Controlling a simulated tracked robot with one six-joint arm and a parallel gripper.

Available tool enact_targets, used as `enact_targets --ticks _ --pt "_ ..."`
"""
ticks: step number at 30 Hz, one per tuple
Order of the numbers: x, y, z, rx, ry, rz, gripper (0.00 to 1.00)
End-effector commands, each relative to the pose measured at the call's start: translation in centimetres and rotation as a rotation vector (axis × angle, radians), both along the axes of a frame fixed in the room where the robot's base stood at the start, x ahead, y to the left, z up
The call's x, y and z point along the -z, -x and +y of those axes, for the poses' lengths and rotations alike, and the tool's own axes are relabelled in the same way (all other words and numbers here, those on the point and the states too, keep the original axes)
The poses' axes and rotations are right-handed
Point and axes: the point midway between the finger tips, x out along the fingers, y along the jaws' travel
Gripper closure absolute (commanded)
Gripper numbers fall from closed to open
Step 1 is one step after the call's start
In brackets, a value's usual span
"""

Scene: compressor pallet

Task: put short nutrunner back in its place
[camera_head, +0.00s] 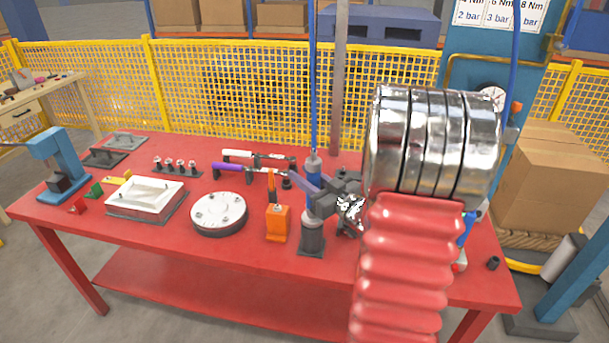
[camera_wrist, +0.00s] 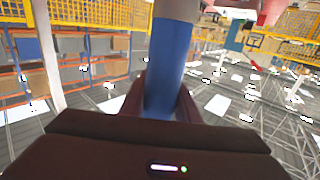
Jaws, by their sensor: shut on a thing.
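The short nutrunner is an upright blue cylinder with a grey top (camera_head: 314,171), below a blue hose in the head view. My gripper (camera_head: 318,192) is shut around its blue body. The wrist view shows the blue body (camera_wrist: 169,65) between my two dark fingers (camera_wrist: 160,104). A dark grey stand (camera_head: 311,239) is on the red table directly below the nutrunner, in line with it. The nutrunner's lower end meets the stand's top in the picture; I cannot tell whether it is seated in it or just above.
An orange block (camera_head: 277,223) stands close left of the stand. A round grey flange (camera_head: 218,213) and a white-framed tray (camera_head: 146,197) lie further left. A purple-handled tool (camera_head: 232,168) lies behind. My arm hides the table's right part.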

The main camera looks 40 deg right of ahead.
Motion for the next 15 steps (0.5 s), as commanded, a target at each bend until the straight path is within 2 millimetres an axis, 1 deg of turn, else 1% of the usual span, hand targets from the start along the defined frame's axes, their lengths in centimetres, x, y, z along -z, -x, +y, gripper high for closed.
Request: enact_targets --ticks 15 --pt "0.45 -0.02 -0.03 0.0 0.003 -0.004 1.0"
